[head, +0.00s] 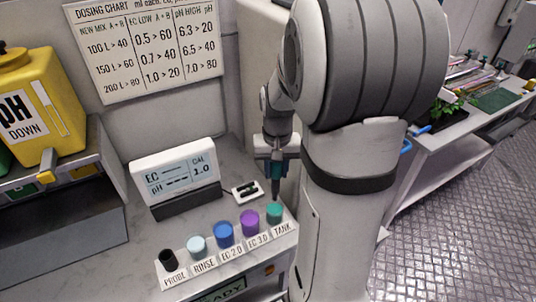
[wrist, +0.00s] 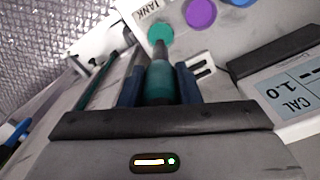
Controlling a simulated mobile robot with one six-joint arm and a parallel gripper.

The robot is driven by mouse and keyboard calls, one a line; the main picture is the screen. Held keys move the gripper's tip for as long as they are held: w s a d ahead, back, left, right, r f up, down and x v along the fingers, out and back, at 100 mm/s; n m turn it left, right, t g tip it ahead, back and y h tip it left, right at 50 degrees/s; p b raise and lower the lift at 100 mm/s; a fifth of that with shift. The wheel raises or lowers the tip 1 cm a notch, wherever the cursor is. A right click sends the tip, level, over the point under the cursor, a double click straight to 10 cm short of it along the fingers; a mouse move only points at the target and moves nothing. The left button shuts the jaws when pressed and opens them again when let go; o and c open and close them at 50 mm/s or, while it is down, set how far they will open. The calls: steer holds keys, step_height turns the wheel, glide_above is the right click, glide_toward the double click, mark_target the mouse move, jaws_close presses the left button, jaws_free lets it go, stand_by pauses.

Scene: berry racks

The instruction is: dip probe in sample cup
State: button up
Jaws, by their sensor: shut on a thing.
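My gripper (head: 276,160) points down above the right end of the cup rack and is shut on the probe. The probe (wrist: 160,82) is teal with a dark, narrow tip and hangs upright between the fingers. Its tip is close to the teal sample cup labelled TANK (head: 274,212), at its back edge in the head view. I cannot tell whether the tip is above the cup or just behind it. The TANK cup also shows in the wrist view (wrist: 160,33), just beyond the tip.
The white rack (head: 215,263) also holds a black PROBE holder (head: 168,260), and RINSE (head: 197,246), EC 2.0 (head: 224,234) and EC 3.0 (head: 250,222) cups. A meter (head: 175,172) showing dashes and CAL 1.0 stands behind. A small white-and-black item (head: 247,191) lies near my gripper.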

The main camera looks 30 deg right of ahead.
mark_target(275, 194)
steer(key=shift+w, duration=0.15)
steer(key=shift+f+b, duration=3.4)
steer(key=shift+f, duration=1.05)
steer(key=shift+r, duration=0.1)
